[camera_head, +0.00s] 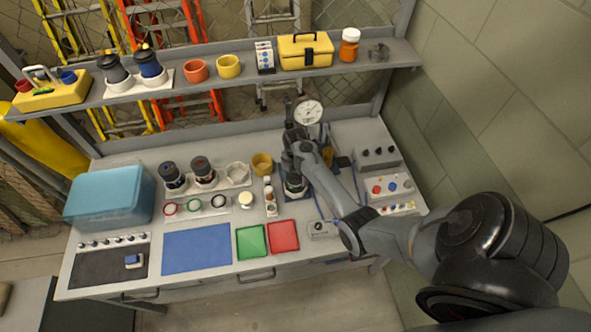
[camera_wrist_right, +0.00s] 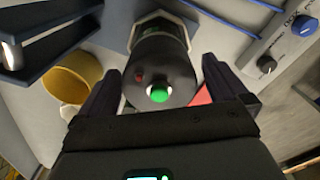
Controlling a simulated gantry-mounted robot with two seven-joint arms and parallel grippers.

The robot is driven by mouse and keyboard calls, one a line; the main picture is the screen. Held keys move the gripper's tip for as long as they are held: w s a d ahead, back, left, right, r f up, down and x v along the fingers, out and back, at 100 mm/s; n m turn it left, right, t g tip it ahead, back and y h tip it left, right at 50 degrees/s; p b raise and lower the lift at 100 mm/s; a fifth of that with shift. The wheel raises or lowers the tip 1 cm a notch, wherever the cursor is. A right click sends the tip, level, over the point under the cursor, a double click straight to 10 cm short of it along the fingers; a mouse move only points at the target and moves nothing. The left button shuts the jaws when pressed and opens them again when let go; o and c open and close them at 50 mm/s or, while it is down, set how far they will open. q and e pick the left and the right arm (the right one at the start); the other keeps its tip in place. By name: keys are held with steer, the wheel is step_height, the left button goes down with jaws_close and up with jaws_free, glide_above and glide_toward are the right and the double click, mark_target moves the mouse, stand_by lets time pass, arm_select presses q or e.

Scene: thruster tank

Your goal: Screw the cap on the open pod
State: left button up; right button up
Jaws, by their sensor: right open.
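A dark pod (camera_head: 295,184) stands on the bench below my right gripper (camera_head: 293,166). In the right wrist view the dark pod (camera_wrist_right: 160,68) is between the open fingers of my right gripper (camera_wrist_right: 160,82). A green spot and a small red spot show on its dark end; I cannot tell whether it is capped. Two more dark pods (camera_head: 173,176) (camera_head: 203,170) stand upright in a white rack (camera_head: 224,183) with an empty hexagonal place at its right. Ringed round parts, perhaps caps (camera_head: 194,205), lie in a row in front. My left gripper is out of view.
A yellow cup (camera_head: 262,164) stands left of the gripper, near a dial gauge (camera_head: 308,112). Control boxes (camera_head: 391,187) are at right. Blue (camera_head: 197,248), green (camera_head: 251,242) and red (camera_head: 284,237) trays or mats lie in front. A blue bin (camera_head: 108,197) stands left.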

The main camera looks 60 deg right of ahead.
steer(key=shift+c, duration=0.5)
steer(key=c, duration=0.7)
steer(key=o, duration=0.3)
steer(key=c, duration=0.4)
